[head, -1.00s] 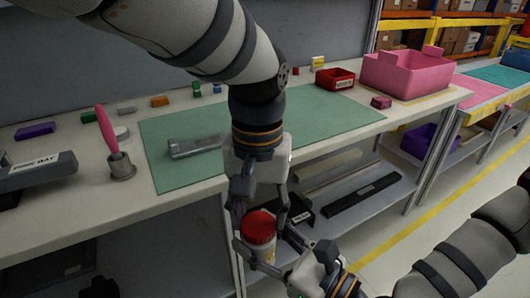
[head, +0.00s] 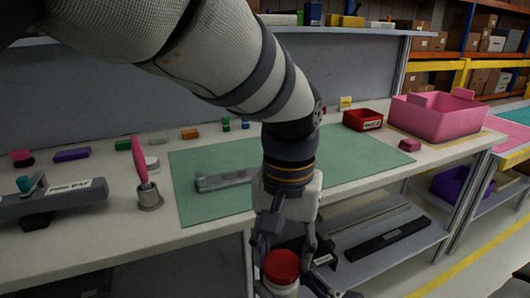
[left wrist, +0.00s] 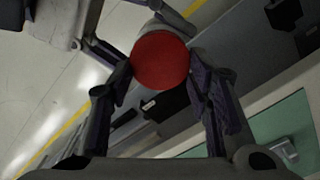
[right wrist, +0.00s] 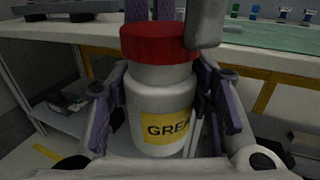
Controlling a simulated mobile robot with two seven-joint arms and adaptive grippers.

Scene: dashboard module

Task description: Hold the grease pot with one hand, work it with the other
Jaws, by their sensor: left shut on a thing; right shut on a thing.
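The grease pot is a white jar (right wrist: 158,118) with a red lid (right wrist: 158,42) and a yellow label reading "GREA". It is upright in front of the bench, off any surface. My right gripper (right wrist: 160,90) is shut around the jar body. My left gripper (left wrist: 160,74) comes down from above and is shut on the red lid, with fingers on either side of it. In the head view the lid (head: 282,266) shows at the bottom edge, below my left gripper's palm. The lid sits on the jar; I cannot tell whether it is loosened.
The bench top (head: 215,237) is just behind, with a green mat (head: 335,158) bearing a grey metal part (head: 222,180). A pink-handled brush stands in a grey cup (head: 149,197). A red bin (head: 363,119) and a pink bin (head: 437,118) are at the right. A lower shelf (head: 405,246) is below.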

